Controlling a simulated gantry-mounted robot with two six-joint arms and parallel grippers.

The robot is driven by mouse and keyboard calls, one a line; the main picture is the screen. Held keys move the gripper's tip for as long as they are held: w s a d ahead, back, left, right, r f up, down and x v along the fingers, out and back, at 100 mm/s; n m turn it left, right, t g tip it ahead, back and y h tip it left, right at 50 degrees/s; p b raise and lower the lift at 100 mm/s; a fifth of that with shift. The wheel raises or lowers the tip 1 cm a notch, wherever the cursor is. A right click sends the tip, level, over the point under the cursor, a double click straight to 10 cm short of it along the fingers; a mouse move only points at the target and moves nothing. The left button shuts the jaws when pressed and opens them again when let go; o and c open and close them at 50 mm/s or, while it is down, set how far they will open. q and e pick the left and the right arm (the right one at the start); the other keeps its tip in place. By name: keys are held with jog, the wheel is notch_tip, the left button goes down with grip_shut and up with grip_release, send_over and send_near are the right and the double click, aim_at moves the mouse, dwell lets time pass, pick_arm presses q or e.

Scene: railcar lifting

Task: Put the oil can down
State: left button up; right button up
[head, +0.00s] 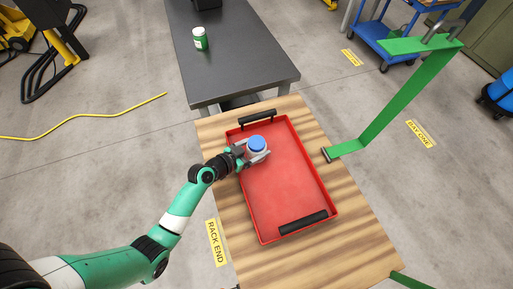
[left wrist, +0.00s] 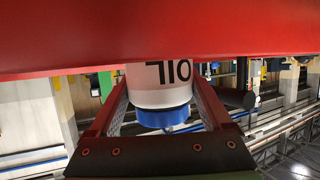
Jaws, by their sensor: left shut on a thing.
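The oil can (head: 257,144) is white with a blue cap, upright at the left side of the red tray (head: 326,206), toward its far end. My left gripper (head: 258,155) is shut around its side. In the left wrist view, which is upside down, the can (left wrist: 160,85) with its "OIL" lettering sits between the two fingers (left wrist: 160,108). My right gripper is not in view.
The tray has black handles (head: 303,222) at both ends and lies on a wooden top (head: 357,240). A green frame (head: 385,107) rises at the right. A dark table (head: 245,60) behind carries a green jar (head: 200,38). The tray's middle and near part are empty.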

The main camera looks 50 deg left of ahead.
pick_arm(q)
jog(key=shift+f+b, duration=0.15)
jog(key=shift+b, duration=0.15)
jog(key=o, duration=1.5)
jog(key=shift+r+p, duration=0.35)
jog(key=shift+p, duration=0.1)
jog(key=p+v, duration=0.2)
jog(key=v, duration=1)
jog(key=shift+f, duration=0.1)
